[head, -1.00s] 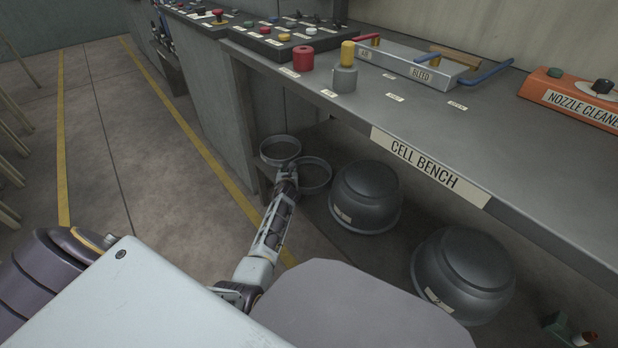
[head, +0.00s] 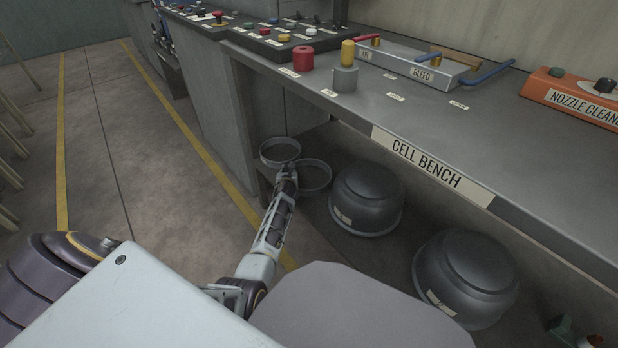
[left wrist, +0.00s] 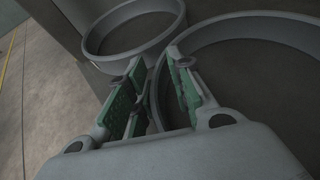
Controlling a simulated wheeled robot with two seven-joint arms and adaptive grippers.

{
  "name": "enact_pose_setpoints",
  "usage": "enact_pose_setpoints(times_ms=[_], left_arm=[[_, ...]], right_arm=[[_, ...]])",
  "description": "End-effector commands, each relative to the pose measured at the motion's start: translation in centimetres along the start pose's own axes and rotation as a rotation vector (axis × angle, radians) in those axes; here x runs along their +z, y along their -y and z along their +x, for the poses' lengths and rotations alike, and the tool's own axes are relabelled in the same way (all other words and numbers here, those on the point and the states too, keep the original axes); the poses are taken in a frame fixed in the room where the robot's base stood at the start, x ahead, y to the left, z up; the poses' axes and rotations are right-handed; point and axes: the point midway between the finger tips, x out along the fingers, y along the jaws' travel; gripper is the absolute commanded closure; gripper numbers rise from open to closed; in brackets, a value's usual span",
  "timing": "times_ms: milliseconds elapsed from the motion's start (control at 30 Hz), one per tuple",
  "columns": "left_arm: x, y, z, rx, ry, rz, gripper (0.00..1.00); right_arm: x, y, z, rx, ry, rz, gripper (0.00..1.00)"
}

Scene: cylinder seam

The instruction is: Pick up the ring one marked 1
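Two shallow grey rings sit side by side below the left end of the bench: a far-left ring (head: 280,160) and a right ring (head: 328,178). No number is readable on either, so I cannot tell which is ring one. My left gripper (head: 288,172) reaches down to them where they meet. In the left wrist view, the left gripper (left wrist: 156,88) is open, with green pads apart. The wall of the larger right ring (left wrist: 240,24) passes between or just below the pads; contact is unclear. The other ring (left wrist: 133,52) lies beyond the fingertips. My right gripper is not in view.
Two dark domed vessels (head: 367,195) (head: 465,275) stand under the cell bench (head: 430,125), right of the rings. The bench's front edge overhangs them. A grey cabinet side (head: 205,105) stands behind the rings. Open floor (head: 130,170) lies to the left.

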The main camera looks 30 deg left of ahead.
Motion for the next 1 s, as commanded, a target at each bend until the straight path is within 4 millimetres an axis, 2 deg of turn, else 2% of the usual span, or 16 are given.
enact_pose_setpoints(times_ms=[33, 133, 667, 1000], left_arm=[[0.0, 0.0, 0.0, 0.0, 0.0, 0.0, 0.88], [0.0, 0.0, 0.0, 0.0, 0.0, 0.0, 1.0], [0.3, 0.0, -0.1, 0.0, 0.002, -0.001, 1.0], [1.9, -0.1, -0.7, 0.001, 0.003, 0.0, 1.0]], right_arm=[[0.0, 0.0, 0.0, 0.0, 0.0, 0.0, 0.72], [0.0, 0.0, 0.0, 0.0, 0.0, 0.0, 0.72], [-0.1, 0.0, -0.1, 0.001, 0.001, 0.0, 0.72], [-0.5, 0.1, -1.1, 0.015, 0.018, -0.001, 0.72]])
